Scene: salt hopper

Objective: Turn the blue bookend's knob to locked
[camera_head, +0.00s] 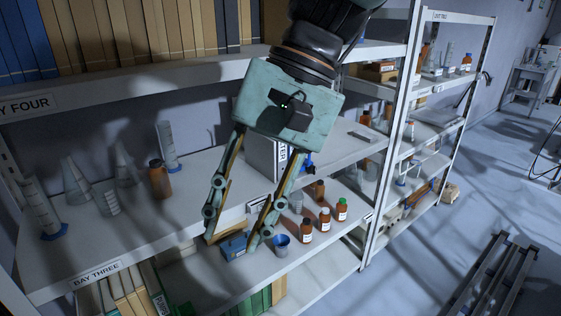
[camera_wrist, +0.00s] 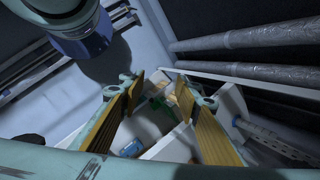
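A small blue part (camera_head: 309,168) shows just right of a white binder-like box (camera_head: 262,157), partly behind my gripper. It may belong to the blue bookend, but I cannot make out a knob or its setting. A blue box-shaped thing (camera_head: 233,244) lies low between the fingertips in the head view; I cannot tell whether they touch it. A blue thing (camera_wrist: 131,148) shows below the fingers in the wrist view.
Brown bottles (camera_head: 324,220) and a blue-rimmed cup (camera_head: 281,246) stand right of my gripper. A brown bottle (camera_head: 158,180), cylinders and flasks (camera_head: 74,182) stand on the left. The upper shelf (camera_head: 150,80) runs close behind my wrist. The floor (camera_head: 430,270) at right is partly clear.

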